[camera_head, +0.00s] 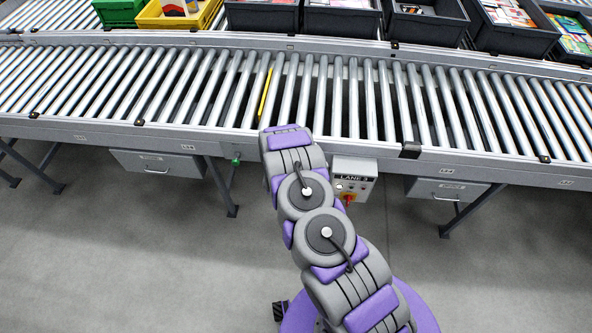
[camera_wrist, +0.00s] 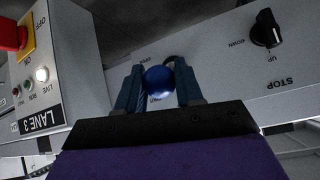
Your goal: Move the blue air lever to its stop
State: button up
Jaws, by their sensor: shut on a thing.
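The blue ball knob of the air lever (camera_wrist: 158,82) shows in the wrist view, in front of a pale grey panel. My gripper (camera_wrist: 157,88) has its two dark blue fingers on either side of the knob and is shut on it. The lever's shaft is mostly hidden behind the knob and fingers. A dark round part (camera_wrist: 171,62) shows just behind it. Small lettering lies near the lever, too small to read surely. In the head view my arm reaches to the conveyor's near edge, and the gripper and lever are hidden there.

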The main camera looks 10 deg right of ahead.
jog(key=shift+w+r+g+p, duration=0.3)
jog(key=shift+r+g+p, duration=0.25)
jog(key=shift+g+p, duration=0.1)
jog(key=o, duration=1)
jog(key=shift+f, duration=0.1)
jog(key=shift+p+v, duration=0.95)
jog(key=shift+v, duration=7.7)
jog(key=shift+w+d, duration=0.15)
